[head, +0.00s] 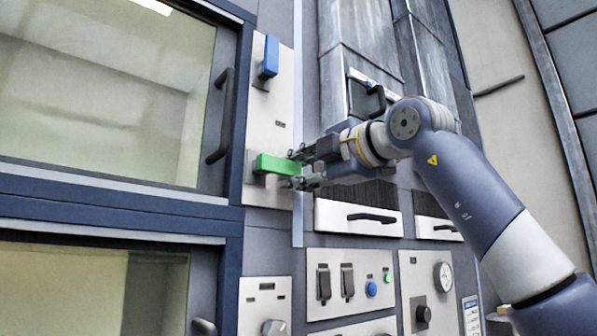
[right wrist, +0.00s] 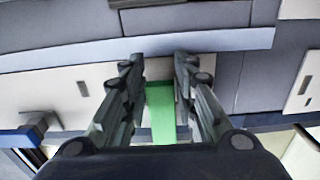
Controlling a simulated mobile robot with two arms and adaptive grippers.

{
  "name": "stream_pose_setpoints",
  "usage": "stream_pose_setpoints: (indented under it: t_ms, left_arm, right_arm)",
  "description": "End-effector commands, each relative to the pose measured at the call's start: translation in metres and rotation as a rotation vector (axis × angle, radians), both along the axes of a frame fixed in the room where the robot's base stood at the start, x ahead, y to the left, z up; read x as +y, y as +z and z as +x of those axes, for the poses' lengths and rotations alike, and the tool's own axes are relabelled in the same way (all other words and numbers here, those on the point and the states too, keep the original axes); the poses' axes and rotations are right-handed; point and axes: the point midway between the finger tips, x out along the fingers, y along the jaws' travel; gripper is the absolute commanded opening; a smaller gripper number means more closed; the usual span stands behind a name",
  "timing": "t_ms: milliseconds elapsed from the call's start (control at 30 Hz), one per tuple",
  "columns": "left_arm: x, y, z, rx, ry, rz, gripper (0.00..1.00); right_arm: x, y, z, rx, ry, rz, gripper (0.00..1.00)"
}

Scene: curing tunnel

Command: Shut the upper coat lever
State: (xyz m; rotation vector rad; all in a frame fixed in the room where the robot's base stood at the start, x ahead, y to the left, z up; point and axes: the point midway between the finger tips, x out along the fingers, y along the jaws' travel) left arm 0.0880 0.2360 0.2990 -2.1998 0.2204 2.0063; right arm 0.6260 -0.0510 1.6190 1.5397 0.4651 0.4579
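A green lever (head: 276,165) sticks out level from a pale upright panel (head: 262,120). A blue lever (head: 269,57) stands upright higher on the same panel. I cannot read which lever a label names as the upper coat lever. My right gripper (head: 293,169) is open at the right end of the green lever, one finger above and one below it. In the right wrist view the green lever (right wrist: 162,112) lies between the two spread fingers (right wrist: 158,64), with no clear grip on it. The blue lever (right wrist: 38,122) shows at the left there. My left gripper is not in view.
A glazed door with a dark handle (head: 221,115) is left of the panel. Drawers with dark handles (head: 372,218) sit below my right forearm.

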Motion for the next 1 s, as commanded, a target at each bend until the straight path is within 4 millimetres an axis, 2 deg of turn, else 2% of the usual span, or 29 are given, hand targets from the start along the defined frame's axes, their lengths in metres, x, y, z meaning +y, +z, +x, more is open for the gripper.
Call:
stream_pose_setpoints:
  t_ms: [367,533,667,1000]
  left_arm:
    - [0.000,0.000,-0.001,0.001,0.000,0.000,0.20]
    - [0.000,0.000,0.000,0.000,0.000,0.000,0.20]
    - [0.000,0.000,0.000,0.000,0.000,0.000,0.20]
    - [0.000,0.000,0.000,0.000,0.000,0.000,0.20]
  right_arm:
    - [0.000,0.000,0.000,-0.001,0.001,-0.003,0.43]
    - [-0.006,0.000,-0.008,-0.004,0.001,-0.004,0.43]
    - [-0.016,0.000,-0.023,-0.005,0.000,-0.004,0.43]
    - [-0.054,0.000,-0.078,-0.003,-0.002,-0.003,0.43]
